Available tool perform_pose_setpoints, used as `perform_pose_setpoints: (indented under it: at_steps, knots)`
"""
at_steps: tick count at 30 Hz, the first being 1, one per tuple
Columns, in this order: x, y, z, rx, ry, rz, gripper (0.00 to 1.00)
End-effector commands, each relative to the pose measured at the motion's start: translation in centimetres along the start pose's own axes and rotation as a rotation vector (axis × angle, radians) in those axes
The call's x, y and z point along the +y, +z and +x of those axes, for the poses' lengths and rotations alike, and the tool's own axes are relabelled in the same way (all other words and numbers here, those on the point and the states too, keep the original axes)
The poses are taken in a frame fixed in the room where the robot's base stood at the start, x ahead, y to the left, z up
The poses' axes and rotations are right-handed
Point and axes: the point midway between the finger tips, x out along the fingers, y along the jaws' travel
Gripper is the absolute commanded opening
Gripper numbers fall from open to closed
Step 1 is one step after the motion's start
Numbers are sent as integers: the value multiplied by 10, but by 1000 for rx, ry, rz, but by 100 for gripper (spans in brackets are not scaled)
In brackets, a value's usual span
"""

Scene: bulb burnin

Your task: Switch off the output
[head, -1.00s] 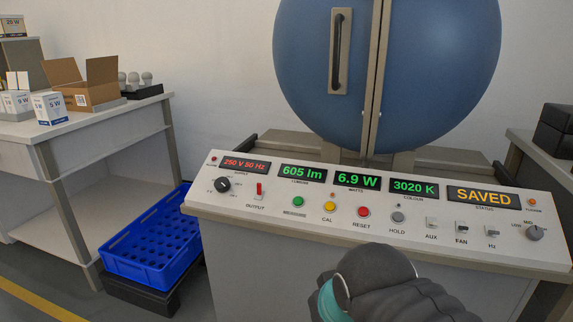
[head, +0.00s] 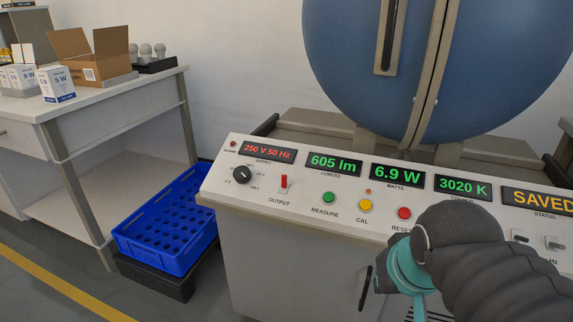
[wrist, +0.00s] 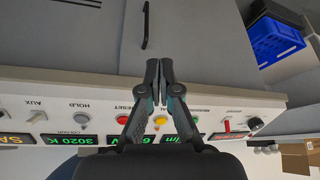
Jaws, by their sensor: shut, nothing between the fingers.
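The OUTPUT switch (head: 284,182) is a small red lever on the left part of the white console panel (head: 232,190). Its lever appears to point up. In the wrist view, where the panel is upside down, the red switch (wrist: 227,125) is at the right. My gripper (wrist: 153,66) is shut and empty in front of the panel, near the yellow and red buttons, apart from the switch and to its left in that view. In the head view my wrist covers part of the panel's right side; the fingertips are not clear there.
Beside the switch are a black supply knob (head: 242,175) and a green MEASURE button (head: 329,198). The supply display (head: 268,152) reads 250 V 50 Hz. A blue crate (head: 165,230) stands low at left, a bench (head: 110,95) behind it. A cabinet handle (head: 365,288) projects below the panel.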

Motion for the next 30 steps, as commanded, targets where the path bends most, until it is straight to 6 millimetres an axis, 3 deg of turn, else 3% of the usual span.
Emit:
perform_pose_setpoints:
  at_steps: [8,18,24,30]
  knots:
    - [-35,-107,-30,-77,10,74,0]
    - [-111,-226,-38,-155,72,201,0]
    - [-154,-266,-33,-176,112,268,0]
    - [-175,-281,-30,-181,132,303,0]
